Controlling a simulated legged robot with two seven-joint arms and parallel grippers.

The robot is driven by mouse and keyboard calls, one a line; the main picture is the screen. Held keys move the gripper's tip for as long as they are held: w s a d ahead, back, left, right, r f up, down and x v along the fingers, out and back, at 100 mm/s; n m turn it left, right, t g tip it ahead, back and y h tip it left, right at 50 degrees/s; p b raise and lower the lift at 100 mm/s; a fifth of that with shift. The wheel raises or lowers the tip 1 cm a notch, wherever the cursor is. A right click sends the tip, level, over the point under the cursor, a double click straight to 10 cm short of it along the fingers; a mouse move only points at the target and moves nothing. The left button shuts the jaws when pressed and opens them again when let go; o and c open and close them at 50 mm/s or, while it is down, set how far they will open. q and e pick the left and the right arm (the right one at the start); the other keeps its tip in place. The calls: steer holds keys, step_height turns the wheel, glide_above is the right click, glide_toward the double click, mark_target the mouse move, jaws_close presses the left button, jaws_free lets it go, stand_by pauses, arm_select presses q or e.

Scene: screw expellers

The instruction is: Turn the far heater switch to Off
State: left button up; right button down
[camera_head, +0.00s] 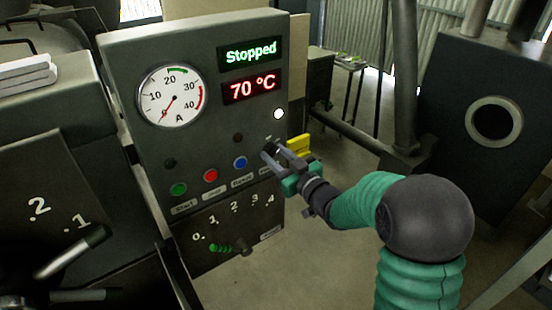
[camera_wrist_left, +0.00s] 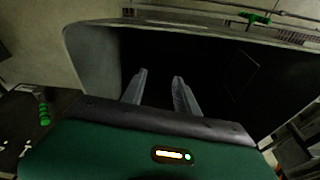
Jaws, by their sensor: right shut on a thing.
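The grey control panel (camera_head: 215,110) stands in the middle of the head view. Its rotary switch sits at the right end of the button row. My right gripper (camera_head: 270,151) is shut on this switch, and the fingers hide most of it, so its setting cannot be read. A lit white lamp (camera_head: 279,114) is above it. The label below the switch is partly covered and unreadable. My left gripper (camera_wrist_left: 159,82) shows in the left wrist view, with its two fingers apart and nothing between them, in front of a dark surface.
The panel has a gauge (camera_head: 171,95), a "Stopped" display (camera_head: 250,52), a "70 °C" display (camera_head: 249,87), and green, red and blue buttons (camera_head: 240,162). A dark machine (camera_head: 485,120) stands right.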

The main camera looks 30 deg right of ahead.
steer(key=n+b, duration=0.3)
steer(key=b, duration=0.1)
steer(key=n+b, duration=0.4)
steer(key=b, duration=0.1)
steer(key=shift+d+f+n, duration=0.1)
steer(key=shift+f+n, duration=0.1)
steer(key=shift+n, duration=0.1)
steer(key=shift+r+n+b, duration=0.2)
steer(key=shift+n+b, duration=1.3)
steer(key=shift+n, duration=0.1)
steer(key=c, duration=0.9)
jaws_free()
steer(key=shift+c, duration=0.2)
